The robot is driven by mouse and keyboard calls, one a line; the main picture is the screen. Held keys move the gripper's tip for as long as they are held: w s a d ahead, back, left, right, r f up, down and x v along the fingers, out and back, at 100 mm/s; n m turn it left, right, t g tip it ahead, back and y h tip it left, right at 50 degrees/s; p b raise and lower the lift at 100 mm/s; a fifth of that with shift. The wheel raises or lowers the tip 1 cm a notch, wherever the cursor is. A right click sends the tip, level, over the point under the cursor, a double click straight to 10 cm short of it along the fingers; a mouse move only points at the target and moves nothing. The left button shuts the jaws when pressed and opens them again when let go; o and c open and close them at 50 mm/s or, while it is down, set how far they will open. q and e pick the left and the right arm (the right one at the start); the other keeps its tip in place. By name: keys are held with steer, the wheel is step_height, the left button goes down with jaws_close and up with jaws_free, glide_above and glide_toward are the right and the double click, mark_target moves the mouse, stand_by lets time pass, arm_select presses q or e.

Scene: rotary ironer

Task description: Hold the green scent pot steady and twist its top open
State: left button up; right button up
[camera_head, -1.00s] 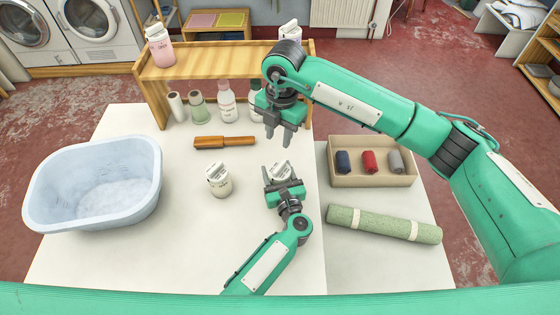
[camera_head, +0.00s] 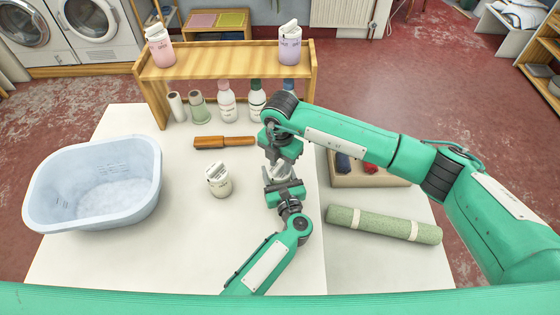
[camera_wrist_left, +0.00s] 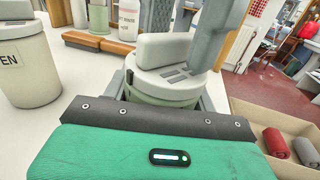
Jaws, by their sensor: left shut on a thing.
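The green scent pot (camera_wrist_left: 160,93) has a pale green body and a white top (camera_wrist_left: 163,60) with a raised tab. It stands upright between the fingers of my left gripper (camera_head: 281,182), which is shut on its body. In the head view it is mostly hidden by both grippers. My right gripper (camera_head: 277,163) points down from above, right over the pot. In the left wrist view a grey finger of it (camera_wrist_left: 217,35) is close beside the tab. Whether it grips the top cannot be told.
A cream pot (camera_head: 219,182) stands left of the held pot. A brown wooden-handled tool (camera_head: 224,142) lies behind it. A pale blue basin (camera_head: 95,185) is at left. A box (camera_head: 370,180) and a green roll (camera_head: 383,224) are at right. A wooden shelf (camera_head: 222,61) with several bottles is behind.

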jaws_close()
steer(key=shift+n, duration=0.3)
steer(key=n, duration=0.6)
steer(key=shift+a, duration=0.1)
steer(key=n, duration=0.7)
steer(key=shift+a, duration=0.1)
steer(key=shift+n, duration=0.3)
stand_by(0.4)
jaws_free()
